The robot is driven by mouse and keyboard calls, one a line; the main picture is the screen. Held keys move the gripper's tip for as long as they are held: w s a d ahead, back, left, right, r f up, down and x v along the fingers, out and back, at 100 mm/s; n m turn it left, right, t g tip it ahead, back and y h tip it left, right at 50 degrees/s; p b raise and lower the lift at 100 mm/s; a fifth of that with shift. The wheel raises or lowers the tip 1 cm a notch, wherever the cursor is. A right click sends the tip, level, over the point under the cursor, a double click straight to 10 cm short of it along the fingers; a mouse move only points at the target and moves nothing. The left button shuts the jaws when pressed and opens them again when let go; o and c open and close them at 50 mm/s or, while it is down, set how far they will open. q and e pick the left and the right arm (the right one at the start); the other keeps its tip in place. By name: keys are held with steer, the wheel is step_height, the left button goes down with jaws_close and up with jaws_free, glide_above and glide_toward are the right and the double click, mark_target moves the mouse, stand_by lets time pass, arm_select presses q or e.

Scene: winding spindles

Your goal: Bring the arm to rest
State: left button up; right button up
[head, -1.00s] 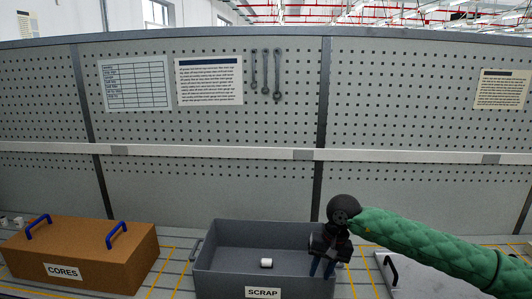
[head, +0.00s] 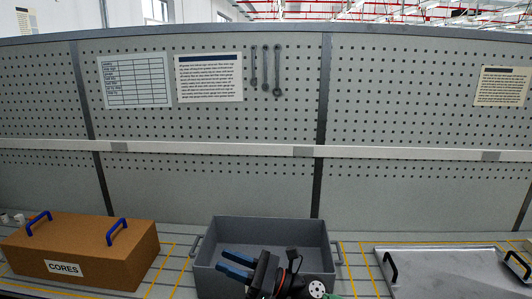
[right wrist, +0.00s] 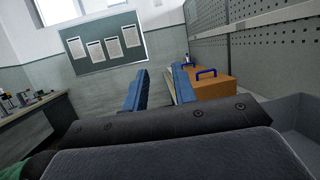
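My right gripper (head: 223,262) is low in front of the grey SCRAP bin (head: 270,225), its blue fingers pointing left across the bin's near side. The fingers are apart with nothing seen between them. The right wrist view shows the same gripper (right wrist: 158,90) with a clear gap between its fingers. The gripper covers the bin's label and part of its inside, so the white spool seen there earlier is hidden. My left gripper is in no view.
A brown CORES box (head: 135,257) with blue handles stands at the left. A metal tray (head: 450,268) with dark handles lies at the right. A pegboard wall (head: 420,110) closes off the back. Small white pieces (head: 12,219) sit at the far left.

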steer(key=w+d+f+m+t+h, duration=0.15)
steer(key=d+m+t+h, duration=0.25)
steer(key=m+t, duration=0.5)
steer(key=w+d+f+m+t+h, duration=0.15)
steer(key=d+m+t+h, duration=0.3)
steer(key=m, duration=0.85)
steer(key=s+d+f+m+g+h, duration=0.1)
steer(key=d+f+m+h, duration=0.35)
steer(key=f+m, duration=0.3)
steer(key=s+d+f+m+g+h, duration=0.1)
steer(key=s+d+f+m+h, duration=0.1)
steer(key=d+f+m+h, duration=0.35)
steer(key=s+d+f+m+g+h, duration=0.2)
steer(key=s+d+f+m+g, duration=0.2)
steer(key=s+f+m+g, duration=0.65)
steer(key=s+f, duration=0.2)
steer(key=s, duration=0.3)
steer(key=s+f+m+g, duration=0.2)
steer(key=s+f, duration=0.2)
steer(key=s, duration=0.3)
steer(key=s+d+f+m+g, duration=0.1)
steer(key=s+f+m, duration=0.1)
steer(key=s, duration=0.4)
steer(key=shift+s+f+g, duration=0.2)
steer(key=shift+f+g, duration=0.2)
steer(key=shift+f, duration=0.25)
steer(key=shift+y, duration=0.25)
